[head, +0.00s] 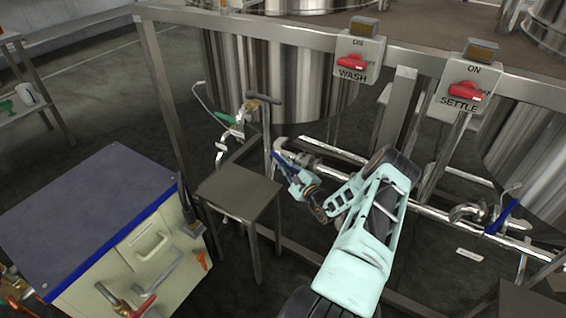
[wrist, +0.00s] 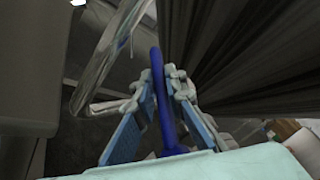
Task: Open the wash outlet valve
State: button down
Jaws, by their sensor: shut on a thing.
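My gripper (head: 286,160) is at the outlet pipe below the tank behind the WASH switch box (head: 359,58) in the head view. In the wrist view my gripper (wrist: 160,82) has its two blue-padded fingers on either side of a blue valve lever (wrist: 162,98). The wash tank (head: 282,75) is a ribbed steel vessel behind the frame.
A SETTLE switch box (head: 468,88) and another blue lever (head: 502,217) are at the right. A small grey stand (head: 238,190) is just left of my gripper. A cabinet with a dark top (head: 80,205) is at the left. Steel frame rails and pipes surround my arm.

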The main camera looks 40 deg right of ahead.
jog(key=shift+w+a+f+n+g+p, duration=0.15)
jog(key=shift+f+n+g+p, duration=0.2)
jog(key=shift+f+g+p, duration=0.55)
jog(key=shift+w+d+f+n+g+p, duration=0.15)
jog(key=shift+n+g+p, duration=0.3)
jog(key=shift+p, duration=0.8)
jog(key=shift+a, duration=0.1)
jog(key=c, duration=2)
grip_release()
jog(key=shift+o, duration=0.2)
